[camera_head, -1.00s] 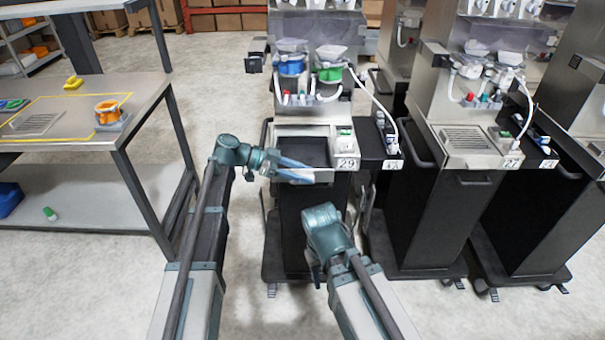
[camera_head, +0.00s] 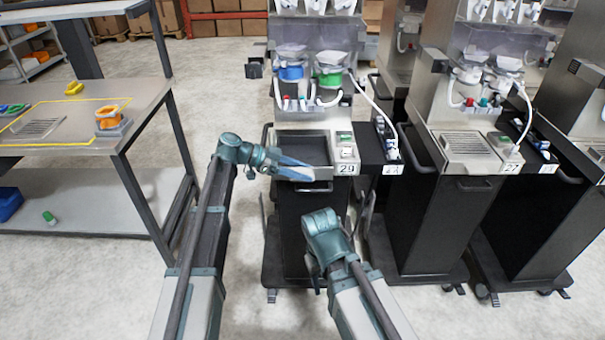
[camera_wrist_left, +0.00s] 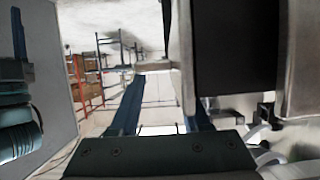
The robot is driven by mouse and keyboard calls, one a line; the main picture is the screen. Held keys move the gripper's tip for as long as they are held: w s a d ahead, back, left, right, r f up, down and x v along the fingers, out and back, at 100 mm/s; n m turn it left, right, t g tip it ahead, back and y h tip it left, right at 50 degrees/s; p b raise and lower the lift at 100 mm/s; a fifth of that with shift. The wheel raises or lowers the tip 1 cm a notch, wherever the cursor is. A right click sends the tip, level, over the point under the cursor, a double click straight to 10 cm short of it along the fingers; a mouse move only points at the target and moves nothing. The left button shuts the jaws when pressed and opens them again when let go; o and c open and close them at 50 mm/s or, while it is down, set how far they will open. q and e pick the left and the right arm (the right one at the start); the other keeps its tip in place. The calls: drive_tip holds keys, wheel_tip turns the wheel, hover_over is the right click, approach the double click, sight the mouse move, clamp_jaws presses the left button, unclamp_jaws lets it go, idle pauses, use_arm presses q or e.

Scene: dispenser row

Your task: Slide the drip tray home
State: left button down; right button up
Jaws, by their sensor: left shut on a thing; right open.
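The drip tray shows at the front of the dispenser marked 29, with its pale front strip (camera_head: 322,187) below a dark, open-topped recess (camera_head: 300,146). My left gripper (camera_head: 305,173) reaches in from the left and is shut on the tray's front edge; the exact grip is hard to see. In the left wrist view its two blue fingers (camera_wrist_left: 160,108) stand on either side of a thin pale edge beside a dark cavity. How far the tray sticks out is unclear. My right gripper (camera_head: 318,282) is open and empty, low in front of the dispenser's dark cabinet.
A black side shelf (camera_head: 378,158) with small bottles adjoins the dispenser on the right. The dispenser marked 27 (camera_head: 465,143) has a slotted grille at its front. A workbench (camera_head: 70,155) at left carries a slotted grille and an orange-topped container (camera_head: 110,118).

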use_arm(q)
drive_tip(key=shift+w, duration=1.15)
drive_tip(key=shift+c, duration=1.4)
unclamp_jaws()
drive_tip(key=p+v, duration=0.5)
drive_tip(key=v, duration=0.9)
